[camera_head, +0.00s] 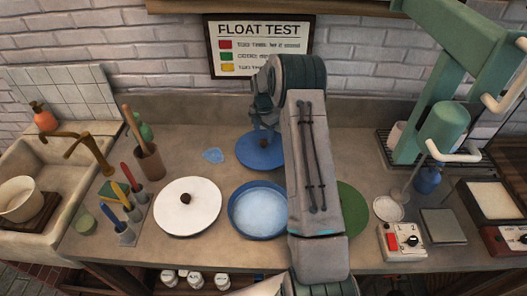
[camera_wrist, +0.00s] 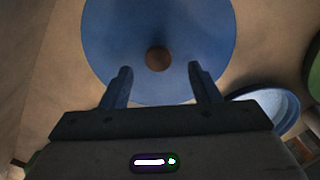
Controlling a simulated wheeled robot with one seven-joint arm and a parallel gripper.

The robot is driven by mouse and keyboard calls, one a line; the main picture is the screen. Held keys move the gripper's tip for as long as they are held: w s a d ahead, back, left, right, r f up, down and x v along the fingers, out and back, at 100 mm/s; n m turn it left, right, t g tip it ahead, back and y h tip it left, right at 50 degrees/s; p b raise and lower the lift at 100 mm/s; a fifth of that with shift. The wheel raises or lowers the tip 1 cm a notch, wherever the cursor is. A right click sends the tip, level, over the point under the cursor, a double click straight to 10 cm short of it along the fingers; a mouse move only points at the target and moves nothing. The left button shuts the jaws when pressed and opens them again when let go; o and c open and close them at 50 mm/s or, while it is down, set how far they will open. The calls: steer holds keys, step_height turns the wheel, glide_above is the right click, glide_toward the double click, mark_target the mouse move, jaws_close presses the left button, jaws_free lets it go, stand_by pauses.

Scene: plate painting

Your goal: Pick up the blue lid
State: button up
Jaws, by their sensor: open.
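The blue lid (camera_head: 262,153) lies on the counter behind the blue bowl, partly hidden by my arm in the head view. In the wrist view the blue lid (camera_wrist: 158,25) is a wide disc with a round brown knob (camera_wrist: 158,59) near its middle. My gripper (camera_head: 265,125) is above the lid in the head view. In the wrist view my gripper (camera_wrist: 160,70) is open and empty, its two fingers apart on either side of the knob's line. I cannot tell how far the fingertips are above the lid.
The blue bowl (camera_head: 240,212) stands in front of the lid and a white lid (camera_head: 187,221) lies to its left. A green disc (camera_head: 352,213) is partly hidden right of my arm. A green press (camera_head: 445,122) stands at the right.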

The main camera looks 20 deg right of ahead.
mark_target(263, 141)
steer(key=f+b, duration=0.1)
steer(key=f, duration=0.3)
steer(key=shift+w, duration=0.2)
steer(key=c, duration=1.1)
jaws_close()
steer(key=shift+r, duration=0.15)
